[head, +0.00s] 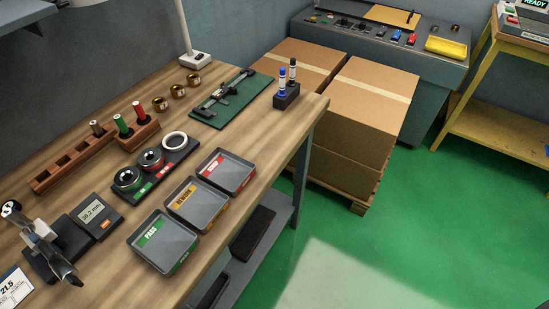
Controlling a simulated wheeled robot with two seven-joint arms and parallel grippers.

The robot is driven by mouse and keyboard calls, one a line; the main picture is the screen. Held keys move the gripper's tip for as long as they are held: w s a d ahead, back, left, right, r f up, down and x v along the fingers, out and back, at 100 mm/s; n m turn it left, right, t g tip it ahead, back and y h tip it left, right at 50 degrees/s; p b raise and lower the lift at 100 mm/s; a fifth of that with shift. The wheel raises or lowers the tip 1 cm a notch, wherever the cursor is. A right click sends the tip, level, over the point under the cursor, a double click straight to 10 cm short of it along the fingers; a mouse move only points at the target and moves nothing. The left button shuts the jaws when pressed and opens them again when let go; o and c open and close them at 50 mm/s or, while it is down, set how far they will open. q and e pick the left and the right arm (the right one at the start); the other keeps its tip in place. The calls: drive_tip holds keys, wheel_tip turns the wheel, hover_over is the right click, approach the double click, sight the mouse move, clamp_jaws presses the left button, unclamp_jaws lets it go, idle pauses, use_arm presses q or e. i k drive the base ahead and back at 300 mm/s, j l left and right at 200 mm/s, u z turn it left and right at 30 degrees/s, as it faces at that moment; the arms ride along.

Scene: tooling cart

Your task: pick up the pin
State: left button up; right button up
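The rack's other slots look empty. Two plugs with coloured handles, one green (123,127) and one red (140,113), stand in a wooden block (138,136) just right of the rack. I cannot tell for certain which of these is the task's pin. Neither of my grippers shows in the head view.
Green, orange and red labelled trays (163,241) line the bench's front edge. A black holder (157,168) with rings, a display box (99,216) and a metal instrument (45,244) stand nearby. A green mat (207,116) with a caliper and a marker stand (286,97) lie farther back.

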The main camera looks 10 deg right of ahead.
sight(9, 214)
drive_tip(key=u, duration=1.5)
